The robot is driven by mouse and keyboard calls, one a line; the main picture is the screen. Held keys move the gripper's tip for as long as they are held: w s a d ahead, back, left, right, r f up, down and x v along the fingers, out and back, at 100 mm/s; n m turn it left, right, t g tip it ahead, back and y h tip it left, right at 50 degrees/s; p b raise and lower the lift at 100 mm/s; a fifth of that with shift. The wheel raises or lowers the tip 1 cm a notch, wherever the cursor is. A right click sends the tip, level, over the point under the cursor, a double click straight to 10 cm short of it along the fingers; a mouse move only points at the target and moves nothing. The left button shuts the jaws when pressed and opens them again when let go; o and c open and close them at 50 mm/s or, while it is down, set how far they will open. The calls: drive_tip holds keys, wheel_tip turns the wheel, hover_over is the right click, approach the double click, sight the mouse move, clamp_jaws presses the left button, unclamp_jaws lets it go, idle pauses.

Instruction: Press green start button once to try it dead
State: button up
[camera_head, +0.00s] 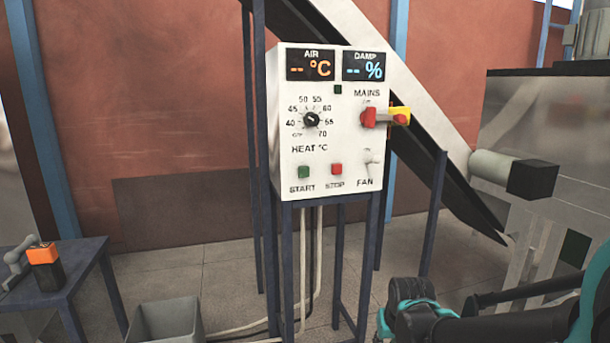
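The green start button (304,172) is at the lower left of a white control box (323,142) on dark legs. A red stop button (337,169) is to its right, with a fan switch (371,158) beyond. The air display (310,66) and damp display (363,66) show dashes. A small lamp (338,89) is dark green. A red mains handle (369,118) sits at the box's right edge, with a yellow and red piece (400,115) beside it. My gripper (400,312), teal and black, is low at right, well away from the box; its fingers are unclear.
A dark table (75,270) at left holds an orange and black device (45,267) and a grey item (18,260). A grey bin (168,320) and cables (245,326) lie on the floor. A sloping chute (400,95) passes behind the box; machinery (540,125) stands right.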

clamp_jaws()
idle(1.1)
